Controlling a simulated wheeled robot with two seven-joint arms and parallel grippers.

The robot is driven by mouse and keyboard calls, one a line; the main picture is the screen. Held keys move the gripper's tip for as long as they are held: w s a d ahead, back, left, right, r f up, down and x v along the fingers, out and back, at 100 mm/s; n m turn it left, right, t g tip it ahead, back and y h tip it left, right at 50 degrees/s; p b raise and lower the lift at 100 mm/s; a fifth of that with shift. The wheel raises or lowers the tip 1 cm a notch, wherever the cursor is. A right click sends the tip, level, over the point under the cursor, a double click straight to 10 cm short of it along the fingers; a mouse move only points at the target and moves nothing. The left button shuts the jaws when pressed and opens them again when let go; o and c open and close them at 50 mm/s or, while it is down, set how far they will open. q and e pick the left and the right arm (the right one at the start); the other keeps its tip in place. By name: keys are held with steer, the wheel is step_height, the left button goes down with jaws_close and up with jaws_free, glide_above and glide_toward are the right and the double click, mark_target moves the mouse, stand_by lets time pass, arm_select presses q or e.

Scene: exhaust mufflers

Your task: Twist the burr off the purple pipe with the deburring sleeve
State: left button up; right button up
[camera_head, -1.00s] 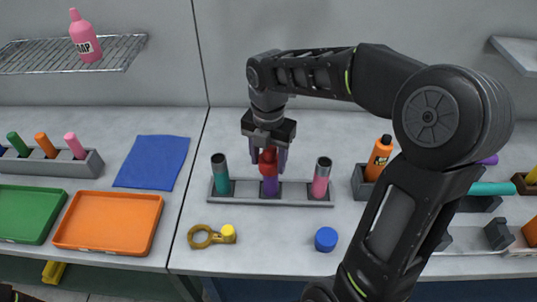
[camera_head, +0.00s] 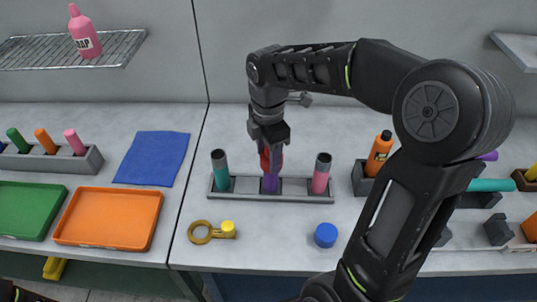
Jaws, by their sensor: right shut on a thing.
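The purple pipe (camera_head: 270,184) stands upright in the middle of a grey rack (camera_head: 245,196), between a teal pipe and a pink pipe. The red deburring sleeve (camera_head: 265,160) is over the top of the purple pipe. My right gripper (camera_head: 270,158) points down from above and is shut on the sleeve, hiding part of it. The pipe's top end and any burr are hidden by the sleeve and gripper.
The teal pipe (camera_head: 220,172) and pink pipe (camera_head: 321,174) stand close on either side, with dark tops. In front lie a brass-coloured ring tool (camera_head: 201,232) and a blue cap (camera_head: 325,235). An orange bottle (camera_head: 379,153) stands to the right.

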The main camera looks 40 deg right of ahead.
steer(key=m, duration=0.2)
steer(key=shift+m, duration=0.3)
steer(key=n+p, duration=0.1)
steer(key=n, duration=0.2)
steer(key=shift+r, duration=0.15)
steer(key=n+p, duration=0.1)
steer(key=n, duration=0.1)
steer(key=shift+n, duration=0.4)
steer(key=n+p, duration=0.1)
steer(key=n, duration=0.3)
steer(key=shift+n+p, duration=0.3)
steer(key=shift+n, duration=0.6)
